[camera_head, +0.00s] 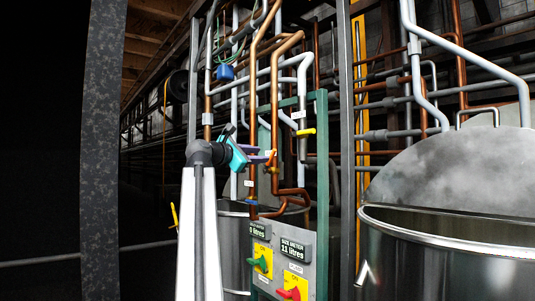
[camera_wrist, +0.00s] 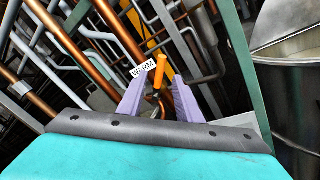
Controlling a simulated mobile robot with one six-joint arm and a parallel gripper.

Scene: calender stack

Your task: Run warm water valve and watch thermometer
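The warm water valve has an orange handle (camera_wrist: 160,72) beside a white tag reading WARM (camera_wrist: 143,69) in the wrist view. The handle stands upright in the gap between my two purple fingers; whether it is within their reach or just beyond is unclear. My gripper (camera_wrist: 167,80) is open, with neither finger visibly pressed on the handle. In the head view my gripper (camera_head: 270,156) is at the copper pipes, close to a small yellow-orange handle (camera_head: 273,170). I cannot make out a thermometer in either view.
A panel (camera_head: 308,268) below carries meters reading "0 litres" and "11 litres", a green knob (camera_head: 260,264) and a red knob (camera_head: 290,293). Another yellow valve handle (camera_head: 305,132) is up right. A green post (camera_head: 322,190) and a large metal tank (camera_head: 420,255) stand right.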

